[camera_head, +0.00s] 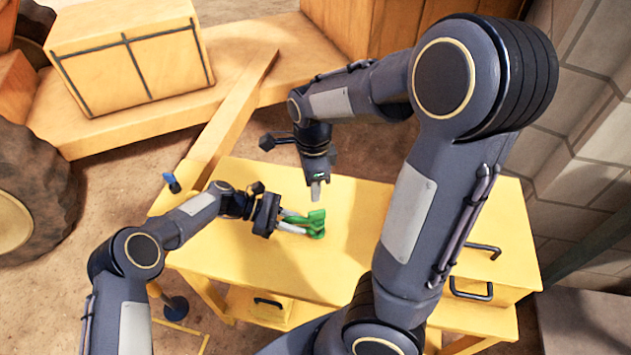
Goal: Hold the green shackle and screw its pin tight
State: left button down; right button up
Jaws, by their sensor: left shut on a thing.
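A green shackle (317,224) is above the yellow workbench (225,255), near its middle. My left gripper (293,226) comes in from the left and is shut on the shackle, its pale fingers reaching the shackle's left side. My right gripper (315,190) points down just above the shackle, with a small gap between its fingertips and the green part. Its fingers look close together, but whether they are shut or hold anything is too small to tell. I cannot make out the shackle's pin.
The workbench has drawers with dark handles (471,292) at the front right. A yellow machine box (132,62) and a large tyre (40,185) stand at the back left. A block wall (590,100) is at the right. The bench top around the shackle is clear.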

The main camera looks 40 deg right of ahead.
aim_at(319, 210)
pick_arm(q)
jog(key=shift+r, duration=0.1)
pick_arm(e)
jog(key=f, duration=1)
jog(key=shift+s+d+f, duration=0.3)
jog(key=shift+s+f, duration=0.1)
grip_shut()
jog(key=m, duration=0.9)
jog(key=shift+d, duration=0.15)
jog(key=m, duration=0.5)
jog(key=shift+d+f, duration=0.1)
jog(key=shift+d, duration=0.05)
